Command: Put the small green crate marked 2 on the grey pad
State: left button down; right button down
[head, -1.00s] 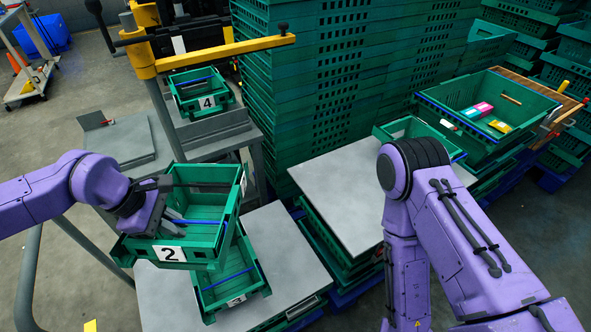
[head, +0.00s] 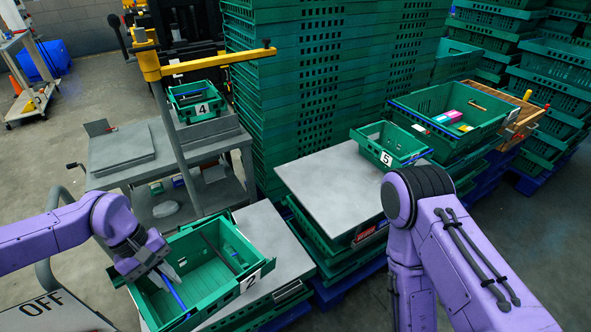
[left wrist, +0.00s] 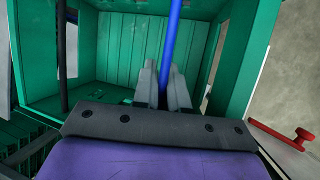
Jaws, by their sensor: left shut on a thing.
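The small green crate marked 2 (head: 207,282) is in the lower left of the head view, its label facing front right. My left gripper (head: 168,273) is shut on the blue bar (head: 173,292) at the crate's left side. In the left wrist view the fingers (left wrist: 163,82) close around the blue bar (left wrist: 173,35), with the green crate floor (left wrist: 118,60) beyond. The crate looks empty and hangs in front of a grey board. A flat grey pad (head: 120,147) lies bare on the grey table. My right gripper is out of the head view.
Crate 4 (head: 196,100) stands behind a yellow-armed post (head: 182,155). Crate 5 (head: 390,145) sits on a grey board (head: 328,190). A larger green crate (head: 410,108) holds coloured packs. Tall green crate stacks (head: 320,80) stand behind. A grey OFF panel (head: 45,315) is at lower left.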

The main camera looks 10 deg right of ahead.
aim_at(332, 183)
jog(key=z, duration=2.6)
jog(key=i, duration=1.75)
jog(key=u, duration=2.95)
jog(key=i, duration=0.75)
jog(key=z, duration=0.25)
